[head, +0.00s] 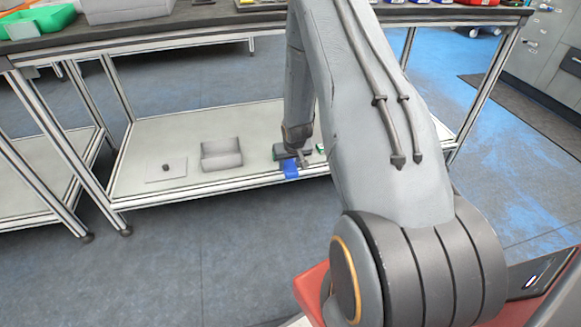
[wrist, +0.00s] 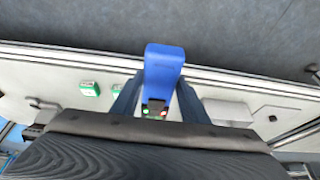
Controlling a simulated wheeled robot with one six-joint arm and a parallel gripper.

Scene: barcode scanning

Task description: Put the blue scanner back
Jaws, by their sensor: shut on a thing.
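The blue scanner (wrist: 164,66) is between the two fingers of my gripper (wrist: 158,94) in the wrist view, its broad blue end reaching out past the fingertips over the shelf edge. In the head view, the blue scanner (head: 291,169) shows at the front edge of the lower shelf, just below my gripper (head: 300,158). My gripper is shut on it. The gripper body hides part of the scanner, and I cannot tell whether the scanner touches the shelf.
The white lower shelf (head: 255,122) holds an open grey box (head: 221,155) and a flat plate (head: 152,172) with a small dark object (head: 166,167) to the left. Green-and-white boxes (wrist: 90,89) lie near my gripper. The dark tabletop (head: 200,20) is above.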

